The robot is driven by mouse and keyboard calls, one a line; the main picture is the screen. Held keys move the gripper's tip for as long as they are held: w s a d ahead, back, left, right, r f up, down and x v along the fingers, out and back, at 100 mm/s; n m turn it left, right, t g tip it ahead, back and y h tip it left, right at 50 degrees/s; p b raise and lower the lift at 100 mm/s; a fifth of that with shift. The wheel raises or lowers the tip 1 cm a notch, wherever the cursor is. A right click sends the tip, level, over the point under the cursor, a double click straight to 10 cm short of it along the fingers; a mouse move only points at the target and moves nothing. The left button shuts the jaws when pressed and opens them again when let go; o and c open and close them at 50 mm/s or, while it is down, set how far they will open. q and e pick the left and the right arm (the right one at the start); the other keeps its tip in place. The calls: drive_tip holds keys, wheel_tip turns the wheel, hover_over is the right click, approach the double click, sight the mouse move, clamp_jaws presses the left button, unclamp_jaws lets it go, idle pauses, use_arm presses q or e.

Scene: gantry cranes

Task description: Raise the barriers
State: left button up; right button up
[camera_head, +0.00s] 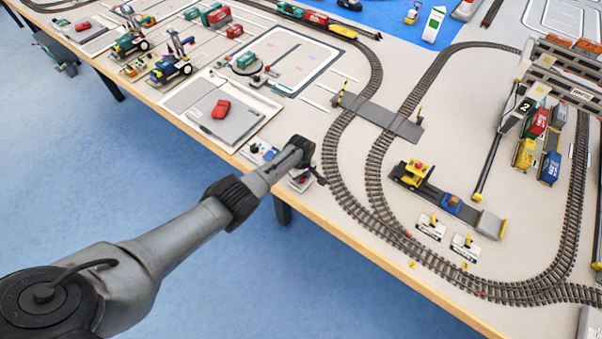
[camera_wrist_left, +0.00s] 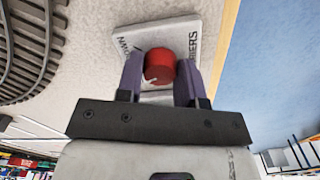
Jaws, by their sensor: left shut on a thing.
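A pale control plate (camera_wrist_left: 150,36) lettered "BARRIERS" and partly "DOWN" carries a red knob (camera_wrist_left: 158,66). My left gripper (camera_wrist_left: 160,78) has its two fingers on either side of the knob and is shut on it. In the head view this plate (camera_head: 302,184) lies at the table's near edge, largely covered by my left wrist. The grey level crossing (camera_head: 378,118) spans the two tracks, with small yellow-and-black barrier posts at its ends, one at the left (camera_head: 340,95) and one at the right (camera_head: 419,116). How far the barriers are raised is too small to tell. My right gripper is not in view.
Another control box (camera_head: 258,152) sits just left of my left wrist. A grey pad with a red block (camera_head: 221,109) lies farther left. A yellow loader with a flatbed (camera_head: 430,185), two lettered plates (camera_head: 431,227) and gantry cranes (camera_head: 570,75) stand at the right.

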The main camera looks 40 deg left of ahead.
use_arm(q)
drive_tip(key=n, duration=0.3)
drive_tip(key=shift+p, duration=0.3)
drive_tip(key=shift+n, duration=0.3)
drive_tip(key=o, duration=0.9)
drive_tip(key=shift+r, duration=0.15)
